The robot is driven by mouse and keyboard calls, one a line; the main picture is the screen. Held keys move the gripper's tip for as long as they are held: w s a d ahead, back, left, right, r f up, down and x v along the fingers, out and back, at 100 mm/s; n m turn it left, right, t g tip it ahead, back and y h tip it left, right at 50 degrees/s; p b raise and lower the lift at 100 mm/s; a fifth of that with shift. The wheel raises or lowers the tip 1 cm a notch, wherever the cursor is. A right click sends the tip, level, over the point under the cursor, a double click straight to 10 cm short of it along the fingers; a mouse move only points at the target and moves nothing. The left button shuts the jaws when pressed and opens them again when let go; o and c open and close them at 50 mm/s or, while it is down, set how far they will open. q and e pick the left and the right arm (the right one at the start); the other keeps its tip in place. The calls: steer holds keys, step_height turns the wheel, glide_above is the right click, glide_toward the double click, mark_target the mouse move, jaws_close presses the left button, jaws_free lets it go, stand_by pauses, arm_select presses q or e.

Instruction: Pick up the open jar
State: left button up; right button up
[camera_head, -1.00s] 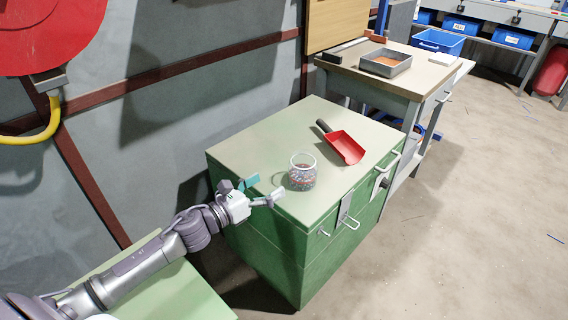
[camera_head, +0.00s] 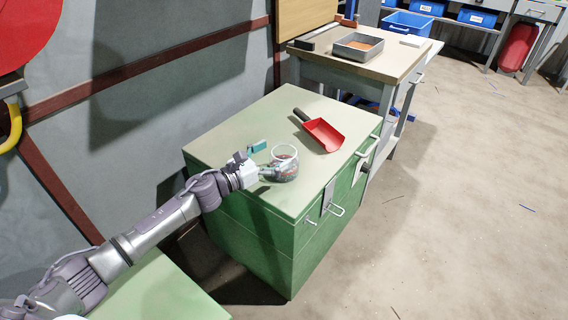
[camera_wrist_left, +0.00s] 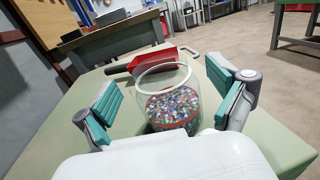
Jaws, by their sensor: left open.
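The open jar (camera_head: 284,160) is clear glass and stands upright on top of the green cabinet (camera_head: 225,150). Small coloured bits fill its lower part. In the left wrist view the jar (camera_wrist_left: 168,100) stands between the two teal-padded fingers, with a gap on both sides. My left gripper (camera_head: 263,160) is open at the jar's left side, one finger behind it and one in front of it. The left gripper (camera_wrist_left: 168,108) holds nothing. My right gripper is not in view.
A red scoop (camera_head: 324,134) with a dark handle lies on the cabinet just behind the jar. A workbench (camera_head: 345,65) with a grey tray (camera_head: 358,46) stands beyond the cabinet.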

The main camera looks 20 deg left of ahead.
arm_select(q)
steer(key=shift+x, duration=1.6)
steer(key=c, duration=1.6)
steer(key=shift+c, duration=0.2)
